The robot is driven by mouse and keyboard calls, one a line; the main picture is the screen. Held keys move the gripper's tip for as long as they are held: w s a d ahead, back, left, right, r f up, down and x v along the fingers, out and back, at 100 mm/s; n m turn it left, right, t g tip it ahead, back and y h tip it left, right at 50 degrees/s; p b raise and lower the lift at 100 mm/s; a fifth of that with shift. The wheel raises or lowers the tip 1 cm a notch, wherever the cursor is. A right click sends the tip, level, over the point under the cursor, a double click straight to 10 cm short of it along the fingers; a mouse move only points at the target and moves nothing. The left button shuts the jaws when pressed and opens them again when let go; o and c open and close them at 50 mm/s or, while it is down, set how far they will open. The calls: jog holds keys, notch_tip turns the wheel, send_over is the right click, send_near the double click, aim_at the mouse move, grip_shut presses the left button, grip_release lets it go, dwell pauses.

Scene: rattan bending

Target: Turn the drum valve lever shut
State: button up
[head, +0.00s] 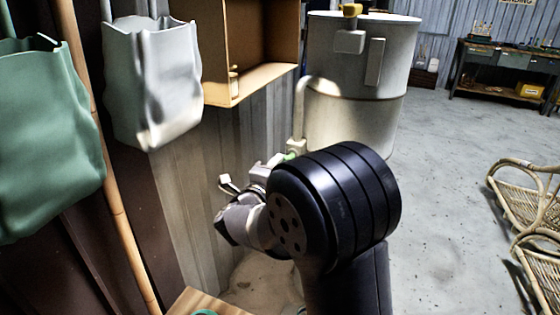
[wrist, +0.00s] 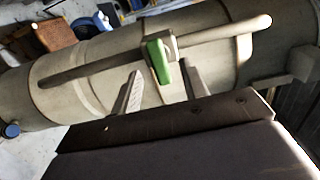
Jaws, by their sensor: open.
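The drum (head: 360,90) is a large pale steel cylinder beyond my arm in the head view. A pale pipe (head: 299,105) runs down its left side to the valve, where a bit of the green lever (head: 291,156) shows above my arm's black joint. In the wrist view the green lever (wrist: 159,62) sits on the valve and lies across the pipe (wrist: 215,33). My gripper (wrist: 160,69) is open, with one finger on each side of the lever's free end. I cannot tell whether either finger touches it. In the head view my black joint partly hides the gripper.
A grey-white bag (head: 152,85) and a green bag (head: 45,140) hang at the left beside a bamboo pole (head: 122,215). An open wooden box (head: 250,50) is on the wall left of the drum. Rattan chairs (head: 525,200) stand at the right; the floor between is clear.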

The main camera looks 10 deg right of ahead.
aim_at(286, 156)
jog(key=v, duration=0.5)
jog(key=shift+w+d, duration=0.1)
jog(key=shift+d, duration=0.05)
jog(key=b+x, duration=0.1)
jog(key=x, duration=1)
dwell(0.3)
